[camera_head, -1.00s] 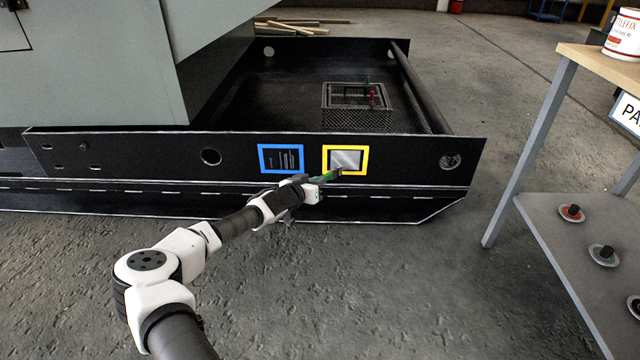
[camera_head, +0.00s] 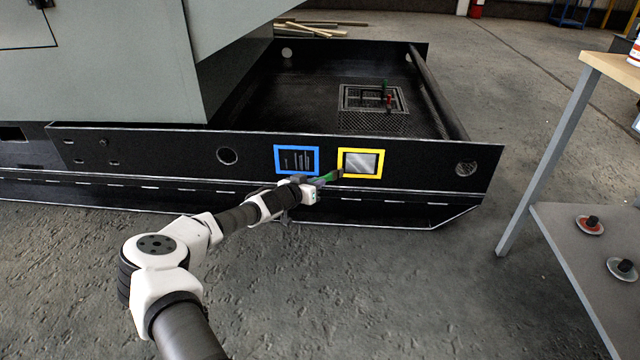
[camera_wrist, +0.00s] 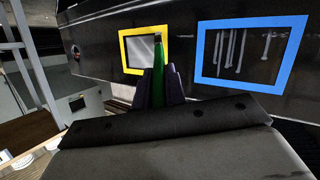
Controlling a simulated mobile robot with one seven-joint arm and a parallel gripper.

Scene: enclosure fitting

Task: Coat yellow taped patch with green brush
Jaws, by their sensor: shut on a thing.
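The yellow taped patch (camera_head: 361,163) is a light grey, bare-looking rectangle framed in yellow tape on the black side panel. It also shows in the wrist view (camera_wrist: 143,52). My gripper (camera_head: 317,183) is shut on the green brush (camera_head: 327,178), just left of and below the patch. In the wrist view, the brush (camera_wrist: 159,82) stands between the two dark fingers, its tip overlapping the right part of the yellow frame. I cannot tell whether the bristles touch the surface. No coat shows clearly on the grey.
A blue taped patch (camera_head: 297,160), dark with pale streaks, lies just left of the yellow one. A mesh basket (camera_head: 371,121) with red and green handles sits in the black tray behind. A workbench with a lower shelf (camera_head: 575,235) stands at right. Open floor lies in front.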

